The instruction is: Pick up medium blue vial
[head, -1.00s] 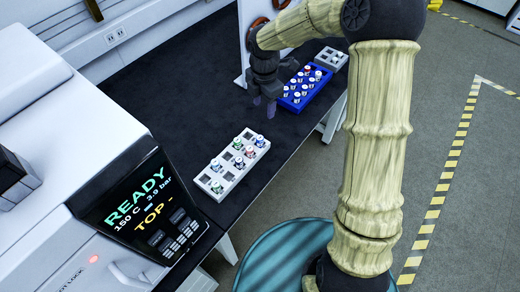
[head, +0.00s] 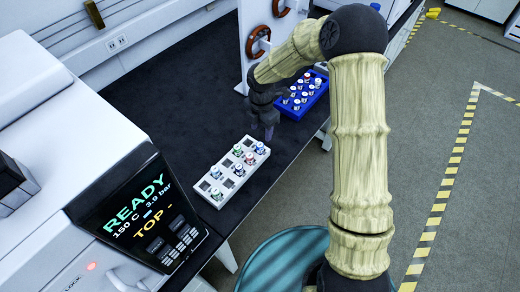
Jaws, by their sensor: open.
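A white rack (head: 207,199) stands on the dark bench and holds several small capped vials. Blue-looking vials in it include one near its front edge (head: 239,170) and one toward its right end (head: 259,149). They are too small for me to tell which is the medium blue one. My gripper (head: 269,133) points down, open and empty, just beyond the rack's far right end and apart from the vials. My arm reaches over from the right.
A blue rack (head: 286,112) with several white-capped vials stands behind my gripper, partly hidden by my arm. A white analyser with a READY screen (head: 145,210) stands at the left. The dark bench (head: 165,95) behind the white rack is clear.

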